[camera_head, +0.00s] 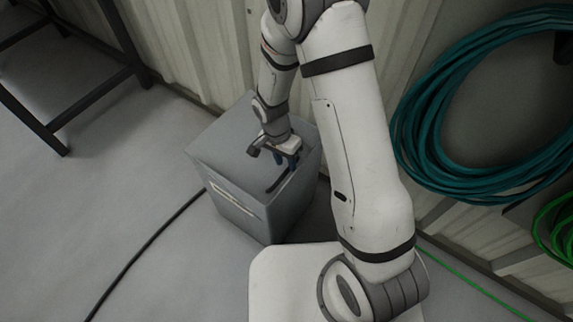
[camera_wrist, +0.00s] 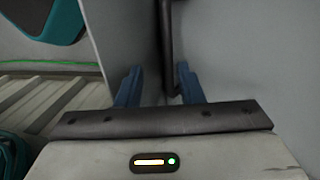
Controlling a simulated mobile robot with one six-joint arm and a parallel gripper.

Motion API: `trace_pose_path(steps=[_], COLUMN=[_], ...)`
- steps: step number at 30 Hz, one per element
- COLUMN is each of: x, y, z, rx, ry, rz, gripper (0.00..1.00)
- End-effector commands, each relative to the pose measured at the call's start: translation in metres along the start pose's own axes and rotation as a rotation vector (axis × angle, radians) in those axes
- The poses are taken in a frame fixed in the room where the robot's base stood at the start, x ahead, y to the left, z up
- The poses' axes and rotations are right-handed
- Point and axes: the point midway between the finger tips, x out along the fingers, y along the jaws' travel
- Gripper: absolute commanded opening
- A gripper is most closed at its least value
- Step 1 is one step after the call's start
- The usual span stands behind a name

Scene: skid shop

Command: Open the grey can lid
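The grey can (camera_head: 240,213) is a box standing on the floor by the wall, with a flat grey lid (camera_head: 222,143) on top that looks shut. A dark bar handle (camera_head: 280,184) lies near one edge of the lid. My gripper (camera_head: 283,162) is over the lid at this handle. In the wrist view the two blue fingers (camera_wrist: 159,78) are apart, and the handle (camera_wrist: 167,40) runs between them, closer to the right finger. Whether a finger touches the handle or lid cannot be told. The lid's surface (camera_wrist: 250,60) fills the right of that view.
A corrugated wall (camera_head: 185,45) stands close behind the can. Teal hose coils (camera_head: 420,130) hang on it at right. A black cable (camera_head: 145,255) runs over the floor at left. A dark metal frame (camera_head: 75,75) stands at upper left. The left floor is mostly clear.

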Motion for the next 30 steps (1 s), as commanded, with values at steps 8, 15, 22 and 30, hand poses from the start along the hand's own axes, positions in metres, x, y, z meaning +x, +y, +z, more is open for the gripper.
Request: trace_pose_path(steps=[8, 15, 22, 30], x=[-0.031, -0.031, -0.048, -0.13], y=[0.001, 0.0, 0.01, 0.078], z=[0.0, 0.0, -0.006, -0.023], rx=[0.0, 0.0, -0.026, -0.21], ry=[-0.001, -0.001, 0.002, 0.027], rz=[0.002, 0.002, -0.016, -0.099], gripper=[0.34, 0.34, 0.17, 0.0])
